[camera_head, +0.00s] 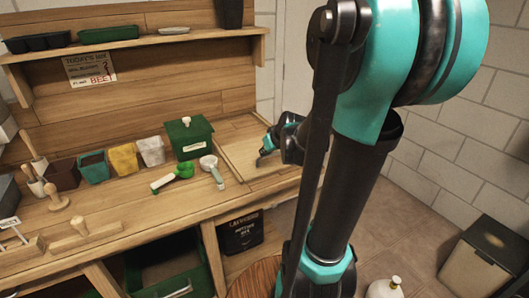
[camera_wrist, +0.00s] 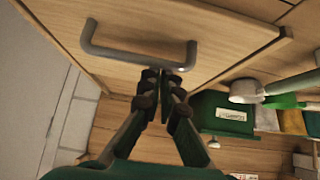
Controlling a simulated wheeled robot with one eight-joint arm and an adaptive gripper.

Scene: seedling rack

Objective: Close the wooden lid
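The wooden lid (camera_head: 236,150) is a pale square panel at the right end of the bench top in the head view. It looks flat or nearly flat there; I cannot tell whether a small gap lies under it. In the wrist view the lid (camera_wrist: 225,25) fills the top and carries a grey bar handle (camera_wrist: 120,54). My gripper (camera_wrist: 159,76) has its fingertips together right at the handle's bar, with no clear grip around it. In the head view my gripper (camera_head: 264,157) is low over the lid, and my arm hides the lid's right side.
Several small pots stand farther left. A shelf (camera_head: 130,46) runs above the bench. A bin (camera_head: 484,258) stands on the floor at right.

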